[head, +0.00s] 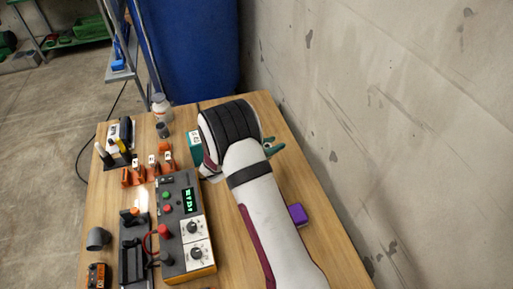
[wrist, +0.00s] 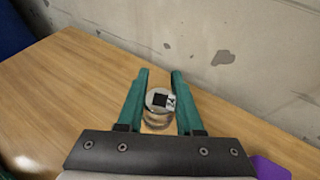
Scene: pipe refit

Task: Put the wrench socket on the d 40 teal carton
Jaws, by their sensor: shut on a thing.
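My gripper (wrist: 158,92) has teal fingers, shut on the wrench socket (wrist: 153,98), a round silvery piece with a dark square hole and a small pale tag. The socket sits between the fingers over bare wood; I cannot tell whether it touches the table. In the head view my gripper (head: 276,147) points toward the wall and the socket is hidden. A teal carton (head: 194,146) with a white label stands to the left of my wrist, partly covered by it.
A purple box (head: 297,214) lies beside my forearm, near the wall side. A control box (head: 177,225) with knobs, an orange rack (head: 148,174) and a white bottle (head: 161,107) stand on the left. A concrete wall (head: 370,110) runs along the right. The table's far right is clear.

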